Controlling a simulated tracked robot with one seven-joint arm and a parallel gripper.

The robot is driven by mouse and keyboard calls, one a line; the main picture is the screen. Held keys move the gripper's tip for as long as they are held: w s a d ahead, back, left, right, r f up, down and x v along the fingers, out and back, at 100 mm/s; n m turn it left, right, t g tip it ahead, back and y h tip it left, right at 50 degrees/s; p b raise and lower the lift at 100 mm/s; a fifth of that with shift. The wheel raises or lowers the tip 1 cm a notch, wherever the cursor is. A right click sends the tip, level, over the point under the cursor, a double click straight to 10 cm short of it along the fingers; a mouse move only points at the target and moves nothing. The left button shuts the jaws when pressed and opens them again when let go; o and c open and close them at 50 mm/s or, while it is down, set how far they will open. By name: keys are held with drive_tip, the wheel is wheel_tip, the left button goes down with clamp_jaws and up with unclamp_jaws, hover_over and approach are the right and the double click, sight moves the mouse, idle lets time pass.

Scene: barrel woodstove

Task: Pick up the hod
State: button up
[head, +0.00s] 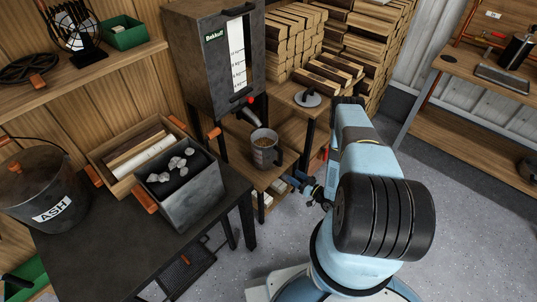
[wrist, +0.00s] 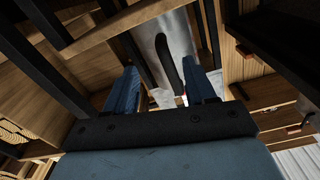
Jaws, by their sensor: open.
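The hod (head: 265,148) appears to be the grey metal jug filled with brown pellets. It stands upright on a low wooden shelf under the hopper's spout, its dark handle (head: 279,157) facing my arm. In the wrist view the hod (wrist: 181,35) shows as a silvery wall with the black handle (wrist: 167,60) in front. My gripper (wrist: 165,85) is open and empty, its two blue fingers on either side of the handle in that picture. In the head view my gripper (head: 303,187) is just right of and below the hod. I see no contact; the remaining gap is unclear.
The dark hopper (head: 195,55) and its spout (head: 247,116) stand close above the hod. A table (head: 100,258) at left holds a grey bin of lumps (head: 190,190) and an ash bucket (head: 50,185). Stacked firewood (head: 290,40) is behind. Grey floor (head: 440,180) is clear at right.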

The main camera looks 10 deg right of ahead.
sight(279, 164)
drive_tip(key=x, duration=1.1)
drive_tip(key=shift+w+a+r, duration=0.15)
drive_tip(key=shift+c, duration=0.3)
clamp_jaws()
